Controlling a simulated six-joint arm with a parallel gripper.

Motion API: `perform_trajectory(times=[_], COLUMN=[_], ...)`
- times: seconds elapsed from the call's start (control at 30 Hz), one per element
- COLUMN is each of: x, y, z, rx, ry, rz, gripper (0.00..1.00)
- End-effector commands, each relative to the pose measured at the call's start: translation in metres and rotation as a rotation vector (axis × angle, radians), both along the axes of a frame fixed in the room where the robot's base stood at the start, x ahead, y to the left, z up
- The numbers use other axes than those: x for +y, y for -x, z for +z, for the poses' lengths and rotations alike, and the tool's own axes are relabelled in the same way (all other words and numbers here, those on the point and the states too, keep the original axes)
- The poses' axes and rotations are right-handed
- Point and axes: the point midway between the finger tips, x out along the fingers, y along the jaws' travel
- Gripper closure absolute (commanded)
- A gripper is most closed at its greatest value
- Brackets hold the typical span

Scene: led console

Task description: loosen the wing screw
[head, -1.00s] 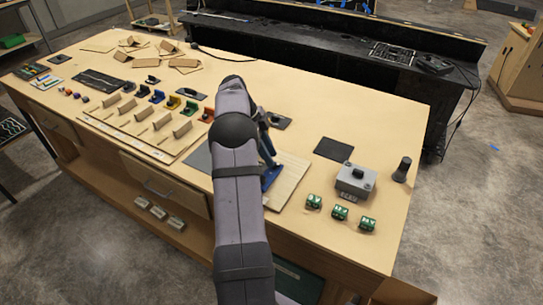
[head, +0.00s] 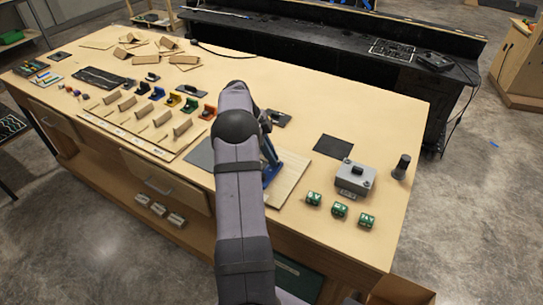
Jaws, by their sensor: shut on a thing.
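A blue stand (head: 271,168) with a slanted arm rests on a pale wooden board (head: 292,182) near the front of the workbench. My grey arm reaches over the bench and covers the left side of the stand. Only a dark piece of my gripper (head: 265,122) shows past the arm, at the upper end of the stand. It is shut on a small part there, which seems to be the wing screw. The wing screw and the fingertips are hidden or too small to make out.
Right of the board are a grey box (head: 355,178) with a dark knob, a dark upright cylinder (head: 401,167) and several green blocks (head: 340,209). A black mat (head: 333,147) lies behind them. Coloured holders (head: 190,105) stand to the left. The right bench corner is clear.

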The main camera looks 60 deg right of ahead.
Motion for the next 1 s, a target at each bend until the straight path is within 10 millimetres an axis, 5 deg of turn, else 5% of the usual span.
perform_trajectory(times=[0.37, 1.0], x=[0.0021, 0.0067], y=[0.0004, 0.0055], z=[-0.0046, -0.004], rx=[-0.001, -0.001], ry=[0.002, 0.001], rz=[0.168, 0.757], gripper=[1.0, 1.0])
